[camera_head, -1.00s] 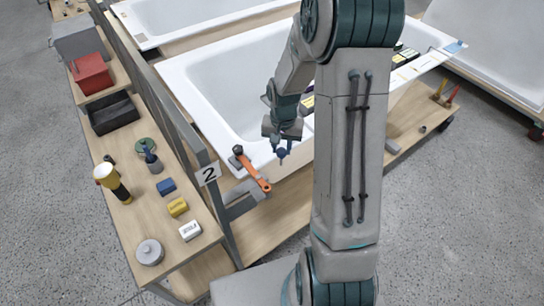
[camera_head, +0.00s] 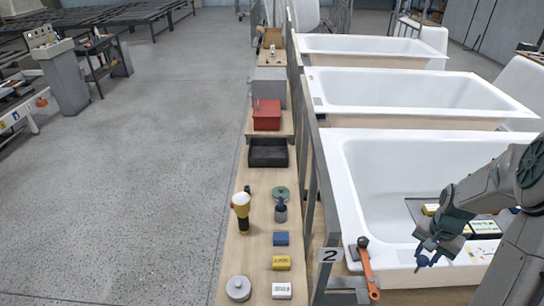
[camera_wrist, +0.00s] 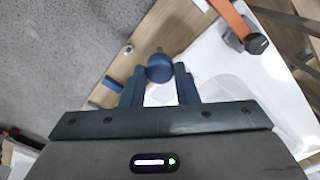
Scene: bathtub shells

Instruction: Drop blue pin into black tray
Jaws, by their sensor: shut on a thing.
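My gripper (camera_head: 424,258) is at the right in the head view, over the near rim of the closest white bathtub. It is shut on a small blue pin (camera_head: 423,262). In the wrist view the blue pin (camera_wrist: 160,67) shows as a round knob between the two fingertips of my gripper (camera_wrist: 160,76). The black tray (camera_head: 268,153) is an open, dark box on the narrow wooden bench, left of the tubs. No contents show in the tray. My gripper is well to the right of it and nearer the camera.
A red box (camera_head: 266,115) stands behind the tray. In front are a flashlight (camera_head: 241,212), a bottle (camera_head: 281,209), and blue, yellow and white blocks. A grey rail (camera_head: 326,200) separates bench and tubs. An orange-handled tool (camera_head: 367,268) lies on the tub rim.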

